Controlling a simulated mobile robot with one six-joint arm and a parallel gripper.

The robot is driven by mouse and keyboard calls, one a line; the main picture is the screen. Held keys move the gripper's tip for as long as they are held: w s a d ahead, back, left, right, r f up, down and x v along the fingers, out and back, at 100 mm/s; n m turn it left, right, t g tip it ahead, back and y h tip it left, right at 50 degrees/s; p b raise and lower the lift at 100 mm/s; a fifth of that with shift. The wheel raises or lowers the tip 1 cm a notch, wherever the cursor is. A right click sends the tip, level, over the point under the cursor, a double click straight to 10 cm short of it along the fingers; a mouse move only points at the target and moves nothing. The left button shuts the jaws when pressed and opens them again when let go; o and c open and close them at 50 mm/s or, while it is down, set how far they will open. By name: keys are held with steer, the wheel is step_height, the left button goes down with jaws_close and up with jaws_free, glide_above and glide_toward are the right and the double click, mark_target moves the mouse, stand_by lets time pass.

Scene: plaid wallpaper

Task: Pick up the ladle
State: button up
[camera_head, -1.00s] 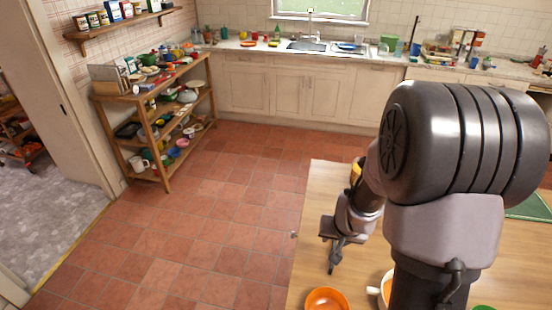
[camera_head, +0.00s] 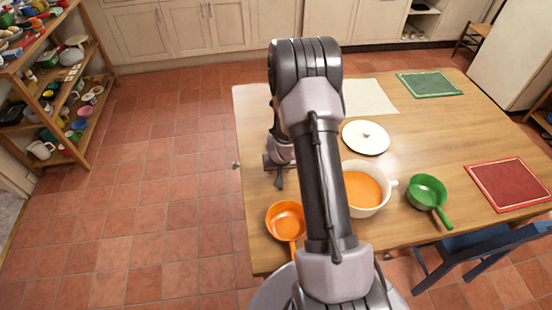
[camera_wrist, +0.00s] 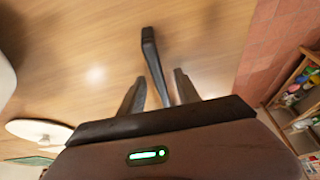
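I cannot make out a clear ladle in any view. An orange bowl-shaped pan with a handle (camera_head: 285,214) lies at the table's near left edge. A green pan with a handle (camera_head: 427,190) lies right of the white pot (camera_head: 366,213), which holds something orange. My gripper (camera_head: 279,182) hangs near the left edge of the table (camera_head: 252,120), beyond the orange pan. In the wrist view, a slim dark bar stands between two shorter grey pieces of my gripper (camera_wrist: 152,60).
A white lid (camera_head: 366,150) lies beyond the pot, and it also shows in the wrist view (camera_wrist: 38,131). A green mat (camera_head: 428,85) and red mat (camera_head: 510,183) lie to the right. A blue chair (camera_head: 470,262) stands at the near side. Tiled floor is clear left.

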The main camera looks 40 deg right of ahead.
steer(key=shift+w+f, duration=0.15)
steer(key=shift+f, duration=0.1)
steer(key=shift+r, duration=0.1)
steer(key=shift+c, duration=0.2)
jaws_close()
stand_by(1.0)
